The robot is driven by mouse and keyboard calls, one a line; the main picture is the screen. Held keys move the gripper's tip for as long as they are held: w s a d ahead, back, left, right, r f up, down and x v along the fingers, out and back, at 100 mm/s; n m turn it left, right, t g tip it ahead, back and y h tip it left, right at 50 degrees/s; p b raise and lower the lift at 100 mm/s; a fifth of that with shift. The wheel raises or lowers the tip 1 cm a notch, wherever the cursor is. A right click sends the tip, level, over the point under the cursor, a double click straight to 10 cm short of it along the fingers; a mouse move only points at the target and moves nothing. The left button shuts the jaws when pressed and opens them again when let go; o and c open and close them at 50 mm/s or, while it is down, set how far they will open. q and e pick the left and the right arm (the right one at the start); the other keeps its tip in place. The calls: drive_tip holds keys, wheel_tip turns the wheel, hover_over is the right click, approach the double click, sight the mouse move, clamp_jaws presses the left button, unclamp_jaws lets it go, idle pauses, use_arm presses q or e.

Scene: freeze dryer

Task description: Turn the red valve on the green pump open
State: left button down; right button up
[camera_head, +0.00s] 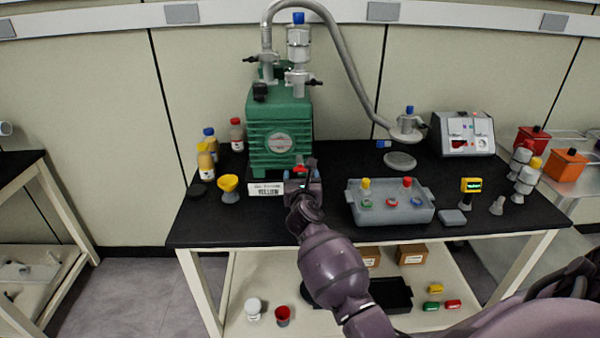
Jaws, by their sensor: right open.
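The green pump (280,130) stands on the black bench, left of the picture's middle. The small red valve (299,168) shows low at the pump's front right. My right gripper (302,178) is at the pump's lower front, right at the valve, and its jaws are open. The valve appears between or just behind the fingertips; I cannot tell whether they touch it. The gripper hides the valve's lower part, and how far it is turned is too small to read. My left gripper is not in view.
A yellow funnel (229,187) and bottles stand left of the pump. A grey tray (390,210) with colored caps is right of my gripper. A grey hose (350,60) arches from the pump's top to a flange (406,130). A white label (266,189) is in front of the pump.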

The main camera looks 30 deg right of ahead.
sight(300, 170)
drive_tip(key=shift+x, duration=1.2)
drive_tip(key=shift+w+d, duration=0.15)
drive_tip(key=shift+w, duration=0.2)
drive_tip(key=shift+w+d, duration=0.15)
drive_tip(key=shift+w, duration=0.1)
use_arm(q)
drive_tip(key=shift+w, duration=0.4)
